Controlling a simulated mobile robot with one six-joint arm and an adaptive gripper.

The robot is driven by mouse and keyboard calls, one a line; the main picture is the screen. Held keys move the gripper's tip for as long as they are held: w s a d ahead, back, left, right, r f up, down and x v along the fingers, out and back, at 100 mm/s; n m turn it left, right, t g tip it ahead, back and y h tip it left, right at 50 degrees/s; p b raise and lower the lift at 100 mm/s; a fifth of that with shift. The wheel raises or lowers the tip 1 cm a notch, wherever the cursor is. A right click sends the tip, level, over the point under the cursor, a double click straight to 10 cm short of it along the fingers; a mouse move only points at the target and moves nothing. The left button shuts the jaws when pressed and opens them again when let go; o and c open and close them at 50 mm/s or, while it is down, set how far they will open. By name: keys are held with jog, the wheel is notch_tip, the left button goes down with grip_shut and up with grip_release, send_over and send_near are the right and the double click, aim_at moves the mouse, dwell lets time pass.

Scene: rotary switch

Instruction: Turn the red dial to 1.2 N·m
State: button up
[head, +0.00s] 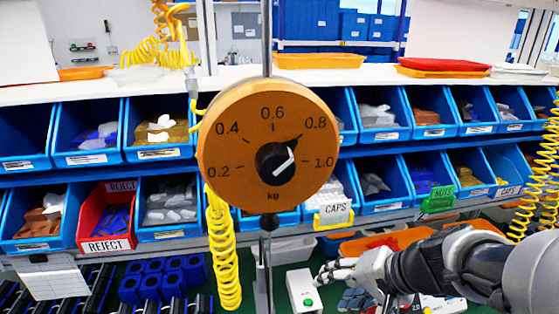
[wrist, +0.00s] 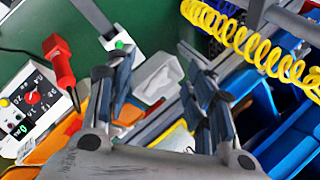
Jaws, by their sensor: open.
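The red dial (wrist: 33,97) sits on the face of a white box (wrist: 42,118) at the left of the wrist view. Small numbers ring the dial; its pointer is too small to read surely. A small green-lit display (wrist: 20,130) is beside it. My gripper (wrist: 160,85) is open and empty, with its fingers apart. It is to the right of the dial and not touching it. In the head view my gripper (head: 335,270) reaches in from the right, low over the bench. The red dial cannot be made out in the head view.
A red-handled tool (wrist: 60,62) on a black cord is close beside the dial. An orange round kg scale (head: 230,165) with a black knob hangs in front of blue bins. A white box with a green button (head: 302,290) stands near my fingers. Yellow coiled hoses (head: 222,250) hang around.

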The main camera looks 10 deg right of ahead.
jog(key=d+f+m+t+h, duration=0.2)
jog(key=d+f+m, duration=0.65)
jog(key=d, duration=0.55)
jog(key=d+f+m+t+h, duration=0.1)
jog(key=d+f+m+h, duration=0.2)
jog(key=d+f+m, duration=0.85)
jog(key=w+d+f+n+b, duration=0.1)
jog(key=w+f, duration=0.2)
jog(key=w, duration=0.1)
jog(key=w+d+f+n+b, duration=0.1)
jog(key=w+f+n, duration=0.1)
jog(key=w+f, duration=0.1)
jog(key=w+d+f+n+b, duration=0.1)
jog(key=w+f+n, duration=0.1)
jog(key=w+f, duration=0.1)
jog(key=shift+w+d+f+b, duration=0.1)
jog(key=shift+w+f+b, duration=0.1)
jog(key=shift+w, duration=0.25)
jog(key=shift+w+f+b, duration=0.1)
jog(key=shift+w+b, duration=0.1)
jog(key=shift+w, duration=0.25)
jog(key=shift+c, duration=0.5)
jog(key=c, duration=1)
